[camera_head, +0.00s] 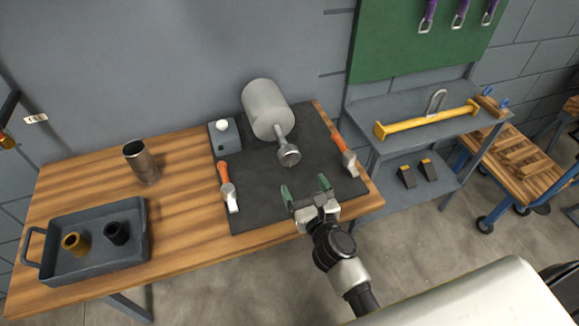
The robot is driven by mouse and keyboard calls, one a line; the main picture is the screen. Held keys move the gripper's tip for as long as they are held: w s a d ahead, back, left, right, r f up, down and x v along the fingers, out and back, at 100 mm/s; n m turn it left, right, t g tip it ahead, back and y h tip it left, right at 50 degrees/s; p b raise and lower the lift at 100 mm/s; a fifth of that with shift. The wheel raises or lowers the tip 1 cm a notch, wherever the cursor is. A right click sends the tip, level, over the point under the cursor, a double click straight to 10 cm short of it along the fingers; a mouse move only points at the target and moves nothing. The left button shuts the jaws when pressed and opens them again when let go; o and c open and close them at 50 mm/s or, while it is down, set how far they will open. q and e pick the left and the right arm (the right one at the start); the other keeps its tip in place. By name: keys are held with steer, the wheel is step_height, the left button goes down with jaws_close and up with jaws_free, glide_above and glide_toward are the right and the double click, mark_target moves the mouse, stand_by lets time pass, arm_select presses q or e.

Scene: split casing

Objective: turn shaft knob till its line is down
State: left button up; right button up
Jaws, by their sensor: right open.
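The shaft knob (289,155) is a round metal disc at the end of a short shaft that sticks out of the grey cylindrical casing (266,105). The casing stands at the back of the dark mat (252,187). My right gripper (306,189) has green fingertips and is open and empty. It is over the front edge of the mat, in front of the knob and apart from it. My left gripper is not in view.
Orange-handled tools lie left (227,187) and right (345,155) of the knob. A grey box with a white button (224,137) sits beside the casing. A metal cup (142,162) and a tray (142,225) with two bushings stand on the left. A shelf (405,125) is at right.

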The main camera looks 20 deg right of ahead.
mark_target(291, 160)
steer(key=shift+w, duration=0.55)
steer(key=w, duration=1)
steer(key=shift+a+f, duration=0.1)
steer(key=shift+s, duration=0.1)
steer(key=shift+p, duration=0.3)
steer(key=c, duration=0.9)
steer(key=shift+n, duration=0.6)
steer(key=o, duration=0.9)
